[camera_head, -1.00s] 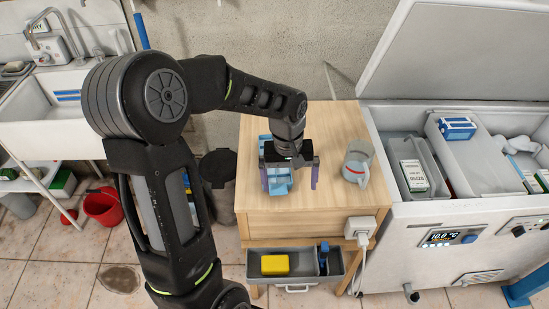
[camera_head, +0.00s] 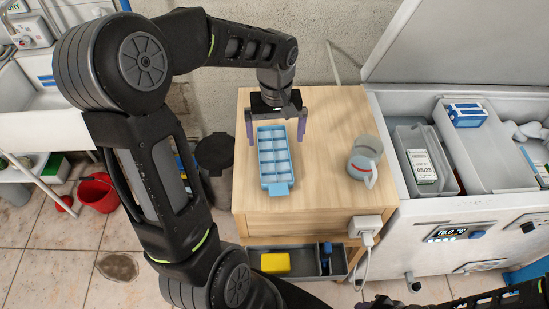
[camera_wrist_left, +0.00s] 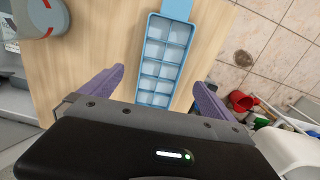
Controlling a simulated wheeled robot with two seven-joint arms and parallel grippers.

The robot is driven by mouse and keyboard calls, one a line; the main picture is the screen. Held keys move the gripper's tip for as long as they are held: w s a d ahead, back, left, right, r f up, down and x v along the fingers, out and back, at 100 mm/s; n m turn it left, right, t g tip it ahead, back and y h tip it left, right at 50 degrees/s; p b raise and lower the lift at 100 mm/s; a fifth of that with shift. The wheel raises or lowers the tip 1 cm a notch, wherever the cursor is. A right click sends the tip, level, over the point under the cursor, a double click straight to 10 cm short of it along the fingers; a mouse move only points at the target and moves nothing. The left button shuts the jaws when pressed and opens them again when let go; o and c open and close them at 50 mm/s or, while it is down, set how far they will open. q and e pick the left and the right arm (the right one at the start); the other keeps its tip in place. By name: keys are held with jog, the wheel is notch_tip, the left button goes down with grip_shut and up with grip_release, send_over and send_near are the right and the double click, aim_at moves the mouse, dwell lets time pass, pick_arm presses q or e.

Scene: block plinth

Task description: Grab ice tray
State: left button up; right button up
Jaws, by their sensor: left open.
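A light blue ice tray (camera_head: 274,157) with several square compartments lies on the wooden cabinet top, its tab toward the front. My left gripper (camera_head: 276,134) is open above the tray's far part, with one purple finger to each side of it. In the left wrist view the ice tray (camera_wrist_left: 162,60) lies between the open fingers of the left gripper (camera_wrist_left: 158,82), and neither finger appears to touch it. The gripper's body hides the tray's far end there. Part of my right arm shows at the bottom right of the head view; its gripper cannot be made out.
A grey pitcher (camera_head: 364,160) with a red band stands on the cabinet top (camera_head: 320,200), right of the tray. An open chest freezer (camera_head: 400,218) with bins stands to the right. An open drawer (camera_head: 302,266) below holds a yellow item. A dark bin (camera_head: 215,155) stands left.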

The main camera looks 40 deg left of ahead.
aim_at(274, 162)
pick_arm(q)
jog(key=shift+f, duration=1.05)
jog(key=shift+s+a+f+p, duration=0.1)
jog(key=shift+f+p, duration=0.3)
jog(key=shift+f, duration=0.95)
jog(key=shift+s+f+p, duration=0.1)
jog(key=shift+f+p, duration=0.25)
jog(key=shift+f, duration=0.95)
jog(key=shift+c, duration=0.2)
jog(key=c, duration=1.6)
jog(key=shift+r, duration=0.2)
jog(key=shift+r+b, duration=0.6)
jog(key=shift+r, duration=4.25)
